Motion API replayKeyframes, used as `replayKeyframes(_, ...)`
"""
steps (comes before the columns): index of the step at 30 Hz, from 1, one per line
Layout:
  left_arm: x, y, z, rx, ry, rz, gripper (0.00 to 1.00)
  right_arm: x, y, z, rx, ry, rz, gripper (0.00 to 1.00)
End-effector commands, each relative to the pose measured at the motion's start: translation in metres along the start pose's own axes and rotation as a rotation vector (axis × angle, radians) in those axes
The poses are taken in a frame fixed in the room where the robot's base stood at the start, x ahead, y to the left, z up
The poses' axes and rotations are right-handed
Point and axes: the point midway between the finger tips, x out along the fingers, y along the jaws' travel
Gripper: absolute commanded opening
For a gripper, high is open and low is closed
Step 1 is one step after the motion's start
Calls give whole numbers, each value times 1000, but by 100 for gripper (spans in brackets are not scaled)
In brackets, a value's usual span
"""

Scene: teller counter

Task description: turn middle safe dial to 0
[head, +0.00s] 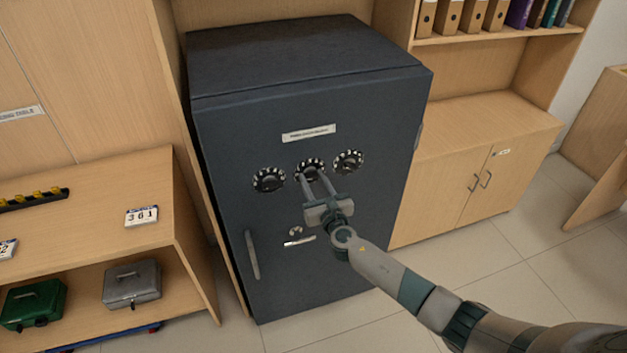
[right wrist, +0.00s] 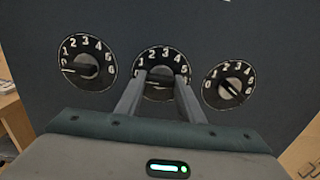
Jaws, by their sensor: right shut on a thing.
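The dark safe (head: 375,130) stands against the wall with three round black dials in a row on its door. The middle dial (head: 311,164) is partly covered by my right gripper (head: 314,178), which is shut on its knob. In the right wrist view, the fingers of the gripper (right wrist: 160,88) sit on both sides of the middle dial (right wrist: 160,56). Its upper numbers show; its lower part and knob are largely hidden, so I cannot tell its reading. The left dial (right wrist: 87,64) and right dial (right wrist: 229,86) are clear of the fingers. My left gripper is out of view.
A wooden shelf at left holds a number card (head: 142,216), a green box (head: 33,302) and a grey box (head: 132,284). A wooden cabinet (head: 470,170) stands at right.

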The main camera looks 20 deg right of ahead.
Motion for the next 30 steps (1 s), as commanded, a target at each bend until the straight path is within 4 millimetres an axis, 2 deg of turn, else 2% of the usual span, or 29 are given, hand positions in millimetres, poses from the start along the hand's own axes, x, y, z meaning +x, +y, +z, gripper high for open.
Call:
replayKeyframes(2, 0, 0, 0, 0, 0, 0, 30, -1, 0, -3, -2, 4, 1, 12)
replayKeyframes(3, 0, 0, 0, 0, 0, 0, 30, -1, 0, -3, -2, 4, 1, 37)
replayKeyframes(5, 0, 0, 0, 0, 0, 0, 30, -1, 0, -3, -2, 4, 1, 51)
replayKeyframes(6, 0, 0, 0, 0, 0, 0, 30, -1, 0, -3, -2, 4, 1, 53)
replayKeyframes(20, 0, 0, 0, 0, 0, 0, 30, -6, 0, -1, 2, 1, 1, 53)
replayKeyframes(26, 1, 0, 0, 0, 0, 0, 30, -26, 0, -1, 1, 1, 1, 53)
replayKeyframes(30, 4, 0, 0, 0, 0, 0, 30, -48, 0, -3, 1, 2, 1, 53)
